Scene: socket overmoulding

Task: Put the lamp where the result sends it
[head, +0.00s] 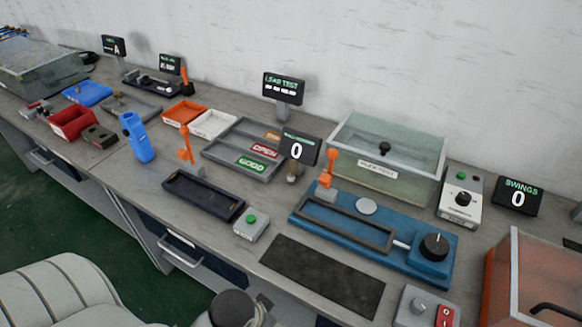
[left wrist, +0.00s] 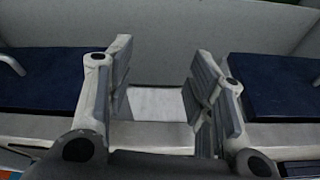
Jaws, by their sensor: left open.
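I cannot pick out the lamp for certain. A small brownish piece (head: 291,176) stands under the display reading 0 (head: 298,148), too small to identify. A grey sorting tray (head: 222,158) has a green GOOD label (head: 250,163), a red OPEN label (head: 264,149) and a partly hidden orange label (head: 272,136). The LOAD TEST display (head: 283,88) shows only unreadable marks. My left gripper (left wrist: 160,88) is open in the left wrist view, with nothing between its fingers but a pale surface behind. My right gripper is not in view.
A blue fixture (head: 418,262) with an orange lever and black dial is at right. A glass-lidded box (head: 388,155) stands behind it. A dark tray (head: 203,195) and green-button box (head: 251,228) are in front. Red bin (head: 72,122) and blue holder (head: 137,140) are at left.

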